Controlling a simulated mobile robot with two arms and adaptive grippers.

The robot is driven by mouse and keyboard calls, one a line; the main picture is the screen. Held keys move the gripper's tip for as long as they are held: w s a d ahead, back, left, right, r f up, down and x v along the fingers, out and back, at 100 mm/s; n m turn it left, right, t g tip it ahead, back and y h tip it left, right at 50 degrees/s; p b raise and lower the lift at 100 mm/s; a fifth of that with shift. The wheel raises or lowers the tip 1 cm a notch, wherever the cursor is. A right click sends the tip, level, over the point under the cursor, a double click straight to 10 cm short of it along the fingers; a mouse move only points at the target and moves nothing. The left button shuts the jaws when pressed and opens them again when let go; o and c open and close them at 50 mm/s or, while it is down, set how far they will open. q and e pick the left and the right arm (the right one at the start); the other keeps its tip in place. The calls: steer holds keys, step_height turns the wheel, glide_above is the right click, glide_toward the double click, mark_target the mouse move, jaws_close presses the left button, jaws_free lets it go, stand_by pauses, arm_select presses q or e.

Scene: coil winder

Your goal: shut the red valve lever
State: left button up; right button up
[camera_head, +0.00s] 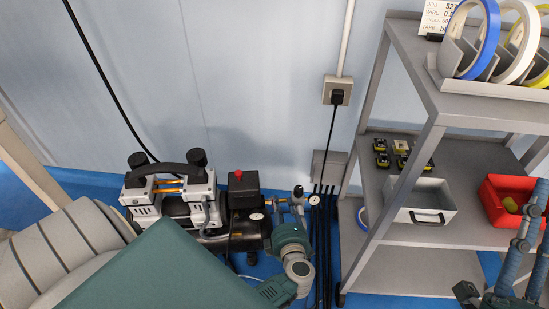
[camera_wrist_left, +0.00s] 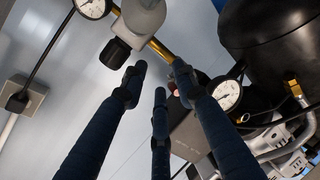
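I cannot make out a red valve lever for certain in either view. In the wrist view my left gripper (camera_wrist_left: 158,80) has its fingers apart with nothing held. Its fingertips are near the brass pipe (camera_wrist_left: 157,47) beside the grey regulator with its black knob (camera_wrist_left: 115,52). A small red part (camera_wrist_left: 173,90), partly hidden by the fingers, shows by the dark switch box (camera_wrist_left: 188,138). In the head view my teal left wrist hides the left fingers, just below the regulator (camera_head: 298,193). My right gripper (camera_head: 510,245) is at the lower right, fingers spread and empty.
The compressor (camera_head: 180,200) stands by the wall with a red knob (camera_head: 239,174) on its black switch box. Gauges (camera_wrist_left: 228,95) sit on its pipework. Black cables (camera_head: 322,245) run down beside it. A grey shelf cart (camera_head: 452,233) with tape rolls and bins stands right.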

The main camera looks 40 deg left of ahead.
arm_select(q)
steer(key=d+r+n+g+y+b, duration=0.25)
steer(key=d+n+g+b, duration=0.25)
steer(key=d+b, duration=0.3)
steer(key=s+a+r+t+y, duration=0.1)
steer(key=s+r+t+y, duration=0.1)
steer(key=r, duration=0.8)
steer(key=s+a+r+n+t+y+p, duration=0.1)
steer(key=s+a+r+t+y, duration=0.1)
steer(key=r, duration=0.8)
steer(key=s+a+r+t+y, duration=0.1)
steer(key=s+r+y, duration=0.3)
steer(key=r, duration=0.6)
steer(key=shift+a+r+n+t+y, duration=0.3)
steer(key=shift+a+r+t+y, duration=0.1)
steer(key=shift+t+y, duration=0.55)
